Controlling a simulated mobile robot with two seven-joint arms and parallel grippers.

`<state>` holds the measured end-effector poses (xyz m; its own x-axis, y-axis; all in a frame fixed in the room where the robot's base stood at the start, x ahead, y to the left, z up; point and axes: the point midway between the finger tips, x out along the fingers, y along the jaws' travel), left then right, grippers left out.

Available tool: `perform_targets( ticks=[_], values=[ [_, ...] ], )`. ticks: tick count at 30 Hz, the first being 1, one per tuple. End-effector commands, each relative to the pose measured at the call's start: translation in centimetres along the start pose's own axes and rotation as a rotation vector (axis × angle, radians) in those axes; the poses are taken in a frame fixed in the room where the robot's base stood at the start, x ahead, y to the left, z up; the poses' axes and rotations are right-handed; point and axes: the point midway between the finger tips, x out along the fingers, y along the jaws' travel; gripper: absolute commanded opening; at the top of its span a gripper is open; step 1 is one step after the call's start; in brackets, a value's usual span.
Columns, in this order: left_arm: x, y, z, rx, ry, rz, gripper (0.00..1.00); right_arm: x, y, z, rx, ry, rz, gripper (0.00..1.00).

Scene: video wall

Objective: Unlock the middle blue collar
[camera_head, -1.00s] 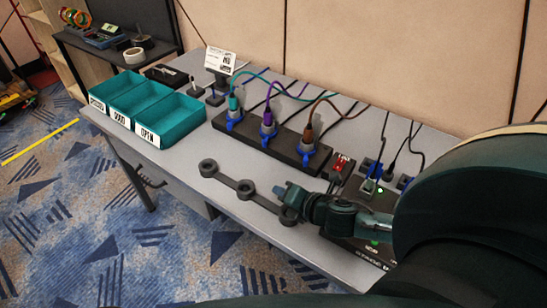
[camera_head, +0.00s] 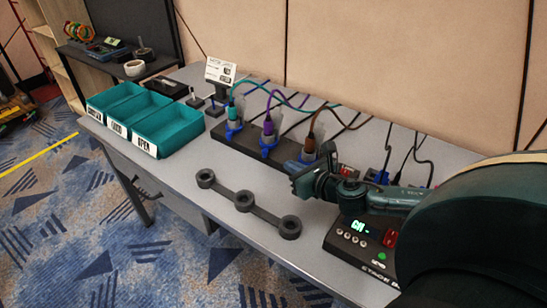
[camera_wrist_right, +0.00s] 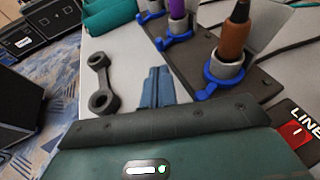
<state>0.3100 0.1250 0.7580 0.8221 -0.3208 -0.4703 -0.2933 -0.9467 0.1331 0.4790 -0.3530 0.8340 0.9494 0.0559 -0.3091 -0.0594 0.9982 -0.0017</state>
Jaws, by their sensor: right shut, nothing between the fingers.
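The middle blue collar (camera_head: 268,147) sits around the base of the purple connector (camera_head: 268,125) on a dark block; in the right wrist view the collar (camera_wrist_right: 178,39) is near the top. The left collar (camera_head: 234,132) is at the teal connector. The right collar (camera_head: 307,157) is at the brown connector (camera_head: 310,146) and shows clearly in the right wrist view (camera_wrist_right: 222,82). My right gripper (camera_head: 297,180) is shut and empty, in front of the right collar, apart from the middle one. Its closed blue fingers (camera_wrist_right: 155,88) show in the wrist view. My left gripper is out of view.
Teal bins (camera_head: 170,135) stand at the left. A control box (camera_head: 362,240) with a green display is at the right, below my arm. Cables run behind the connectors.

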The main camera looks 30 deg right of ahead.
Motion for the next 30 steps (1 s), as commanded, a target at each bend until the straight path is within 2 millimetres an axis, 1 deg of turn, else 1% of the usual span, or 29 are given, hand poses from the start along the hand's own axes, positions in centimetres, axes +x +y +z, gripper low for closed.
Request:
perform_targets(
  ticks=[9, 15, 21, 30],
  values=[
    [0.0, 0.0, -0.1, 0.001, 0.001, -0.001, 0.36, 5.2, 0.1, 0.1, 0.004, -0.003, -0.001, 0.00],
    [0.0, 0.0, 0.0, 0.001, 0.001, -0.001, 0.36, 7.8, 0.1, 0.0, 0.004, -0.001, 0.000, 0.00],
    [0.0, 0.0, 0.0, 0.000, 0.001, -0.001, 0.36, 8.9, 0.1, 0.0, 0.001, 0.001, 0.002, 0.00],
    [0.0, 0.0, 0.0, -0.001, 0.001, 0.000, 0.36, 8.9, 0.1, 0.0, 0.001, 0.001, 0.002, 0.00]
  ],
)
